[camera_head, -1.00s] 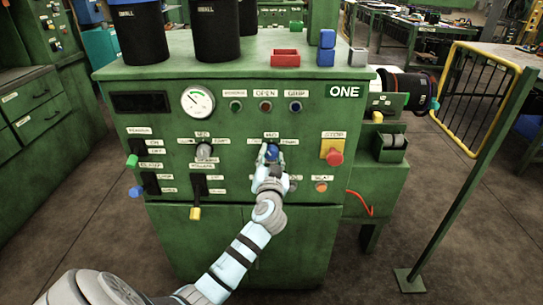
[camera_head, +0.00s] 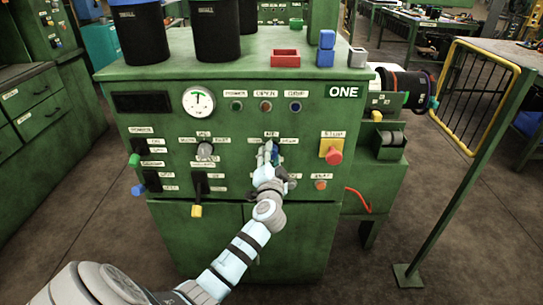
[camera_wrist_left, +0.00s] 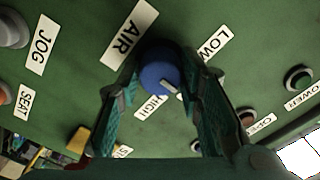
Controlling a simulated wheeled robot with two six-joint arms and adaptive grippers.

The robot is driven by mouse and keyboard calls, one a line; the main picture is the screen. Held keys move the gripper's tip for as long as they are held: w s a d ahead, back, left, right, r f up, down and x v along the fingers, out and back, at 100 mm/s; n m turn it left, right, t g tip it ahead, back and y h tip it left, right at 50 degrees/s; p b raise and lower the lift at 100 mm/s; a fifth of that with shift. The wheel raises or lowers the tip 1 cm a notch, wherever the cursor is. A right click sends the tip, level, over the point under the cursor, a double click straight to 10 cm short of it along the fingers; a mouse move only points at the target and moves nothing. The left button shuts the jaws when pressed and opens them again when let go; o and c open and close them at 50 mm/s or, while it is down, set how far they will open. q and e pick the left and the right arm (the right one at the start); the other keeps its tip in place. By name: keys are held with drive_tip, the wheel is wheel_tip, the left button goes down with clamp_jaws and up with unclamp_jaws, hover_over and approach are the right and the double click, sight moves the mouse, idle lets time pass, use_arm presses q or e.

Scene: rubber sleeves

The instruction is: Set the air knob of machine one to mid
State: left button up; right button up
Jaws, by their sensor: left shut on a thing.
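The green machine one (camera_head: 250,217) faces me with "ONE" at its upper right. The air knob (camera_head: 278,148) is small and blue, partly hidden by my left gripper (camera_head: 270,152). In the left wrist view the knob (camera_wrist_left: 157,74) sits between the two fingers of my left gripper (camera_wrist_left: 160,88), which is shut on it. The LOW label (camera_wrist_left: 214,46) and HIGH label (camera_wrist_left: 152,106) are on either side. My right gripper is out of view.
A round gauge (camera_head: 198,102) shows its needle about upright. A grey knob (camera_head: 205,152) is left of my gripper, and a red stop button (camera_head: 333,156) is to the right. Black bins (camera_head: 140,38), a red tray (camera_head: 285,58) and blue blocks (camera_head: 326,48) stand on top.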

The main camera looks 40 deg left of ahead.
use_arm(q)
drive_tip(key=o, duration=1.2)
drive_tip(key=shift+c, duration=0.2)
drive_tip(key=shift+s, duration=0.1)
drive_tip(key=v, duration=1.2)
